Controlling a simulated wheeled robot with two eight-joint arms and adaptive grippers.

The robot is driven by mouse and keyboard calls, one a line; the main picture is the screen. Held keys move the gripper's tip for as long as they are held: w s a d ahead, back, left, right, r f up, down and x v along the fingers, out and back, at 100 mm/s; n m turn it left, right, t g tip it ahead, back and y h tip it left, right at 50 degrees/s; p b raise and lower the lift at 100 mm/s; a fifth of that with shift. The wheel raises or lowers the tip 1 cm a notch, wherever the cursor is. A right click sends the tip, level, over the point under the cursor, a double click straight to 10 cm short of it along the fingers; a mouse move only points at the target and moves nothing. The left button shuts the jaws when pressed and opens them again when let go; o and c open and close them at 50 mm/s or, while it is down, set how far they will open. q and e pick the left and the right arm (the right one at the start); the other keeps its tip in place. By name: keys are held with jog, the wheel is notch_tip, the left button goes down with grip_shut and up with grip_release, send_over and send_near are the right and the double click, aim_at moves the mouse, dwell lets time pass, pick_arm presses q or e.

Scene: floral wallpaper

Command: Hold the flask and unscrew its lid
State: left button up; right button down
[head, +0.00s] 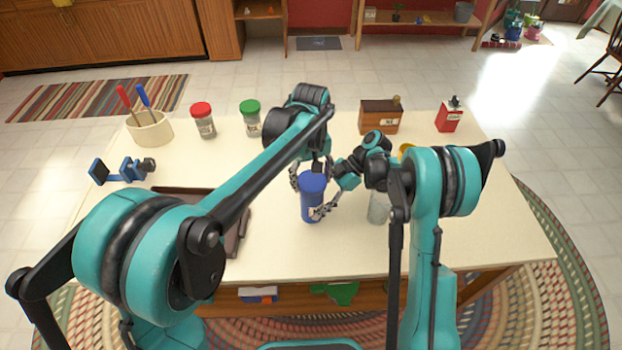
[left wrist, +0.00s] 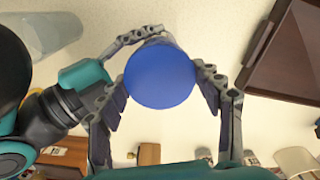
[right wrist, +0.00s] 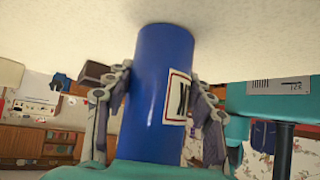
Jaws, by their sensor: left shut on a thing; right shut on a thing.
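The blue flask (head: 309,207) stands upright on the table, near its middle. Its round blue lid (head: 313,182) faces up and fills the middle of the left wrist view (left wrist: 160,77). My left gripper (head: 312,176) comes down from above, shut on the lid with fingers on both sides. My right gripper (head: 324,204) reaches in from the right, shut around the flask's body below the lid. The right wrist view shows the body (right wrist: 155,95) between its fingers, with a framed label. Whether the lid sits tight or loose on the flask cannot be told.
A clear glass (head: 378,208) stands right of the flask. A brown tray (head: 241,226) lies to the left, partly behind my left arm. Red-lidded (head: 203,121) and green-lidded (head: 250,118) jars, a wooden box (head: 379,117) and a red tin (head: 448,117) stand at the back.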

aim_at(312, 179)
pick_arm(q)
jog(key=n, duration=0.7)
jog(key=shift+f, duration=0.1)
jog(key=shift+w+r, duration=0.1)
jog(key=shift+r, duration=0.1)
jog(key=shift+r, duration=0.9)
jog(key=shift+r, duration=1.95)
